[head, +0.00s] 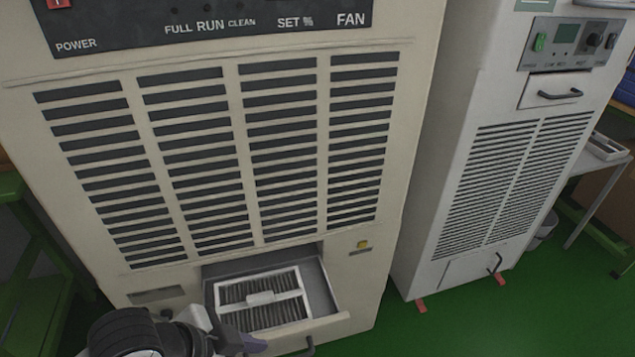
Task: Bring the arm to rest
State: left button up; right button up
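My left arm (125,335) comes in at the bottom left, in front of the beige machine (95,260). My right gripper is not in view.
A white-framed filter (262,298) lies in the open drawer, which has a dark handle (308,346). A white vented machine (440,235) stands to the right. Green floor (480,315) is clear in front of it. A green frame (35,270) stands at the left.

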pick_arm(q)
jog(key=s+a+f+n+y, duration=0.2)
jog(key=s+a+f+n, duration=0.1)
jog(key=s+a+n, duration=0.25)
jog(key=s+a+f+n+y, duration=0.3)
jog(key=s+a+f+n, duration=0.1)
jog(key=a, duration=0.3)
jog(key=w+d+f+t+h, duration=0.1)
jog(key=w+d+f+t, duration=0.1)
jog(key=f, duration=0.3)
jog(key=w+d+f+t+h, duration=0.1)
jog(key=w+d+f+t, duration=0.1)
jog(key=f, duration=0.4)
jog(key=shift+w+d+t+h, duration=0.35)
jog(key=shift+d+t, duration=0.15)
jog(key=shift+d, duration=0.3)
jog(key=shift+r, duration=0.1)
